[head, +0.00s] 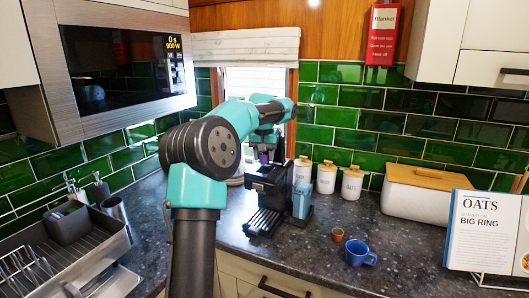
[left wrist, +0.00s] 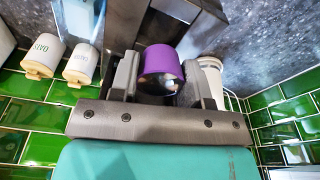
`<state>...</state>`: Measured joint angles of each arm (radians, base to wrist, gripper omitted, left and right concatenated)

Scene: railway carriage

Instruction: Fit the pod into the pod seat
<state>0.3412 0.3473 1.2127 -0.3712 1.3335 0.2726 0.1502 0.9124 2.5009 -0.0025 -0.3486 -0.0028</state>
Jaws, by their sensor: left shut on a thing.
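The purple pod (left wrist: 161,62) is between the two grey fingers of my left gripper (left wrist: 163,80) in the left wrist view. The gripper is shut on it. In the head view my left gripper (head: 264,150) points down above the black coffee machine (head: 266,196), with a small bit of the purple pod (head: 264,159) showing between its fingers. Dark machine parts (left wrist: 187,12) show close behind the pod in the left wrist view. I cannot make out the pod seat, and cannot tell whether the pod touches the machine. My right gripper is not in view.
White canisters (head: 326,178) stand right of the machine by the tiled wall. A bread bin (head: 420,200), a blue mug (head: 359,253), a small brown cup (head: 338,234) and a cookbook (head: 485,235) are further right. A dish rack (head: 85,255) is at left. The front middle counter is clear.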

